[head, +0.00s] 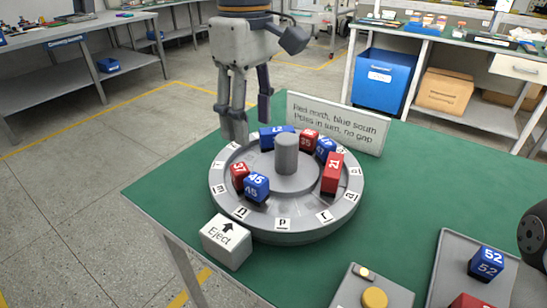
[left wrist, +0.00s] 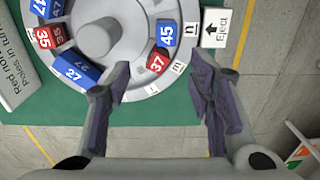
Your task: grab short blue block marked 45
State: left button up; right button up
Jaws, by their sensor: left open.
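The short blue block marked 45 (head: 257,187) stands on the front left of a grey round turntable (head: 285,232), beside a red block marked 37 (head: 239,174). In the left wrist view the blue 45 block (left wrist: 166,34) is near the top, by the Eject label. My left gripper (head: 247,122) points down at the turntable's back left edge, away from the 45 block. In the left wrist view the left gripper (left wrist: 160,72) is open, its fingers wide apart, with nothing held between them.
A blue block marked 27 (head: 275,134), a red 35 (head: 309,139), another blue block (head: 325,147) and a tall red block (head: 333,172) share the turntable around a central post (head: 286,153). A sign (head: 338,124) stands behind. An Eject block (head: 227,243) sits in front.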

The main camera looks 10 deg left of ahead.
aim_at(256, 178)
pick_arm(q)
jog(key=f, duration=0.1)
jog(key=s+f, duration=0.1)
jog(key=f, duration=0.2)
jog(key=shift+s, duration=0.35)
jog(key=f, duration=0.4)
jog(key=d+f, duration=0.1)
jog(key=f, duration=0.1)
jog(key=shift+f, duration=0.8)
grip_shut()
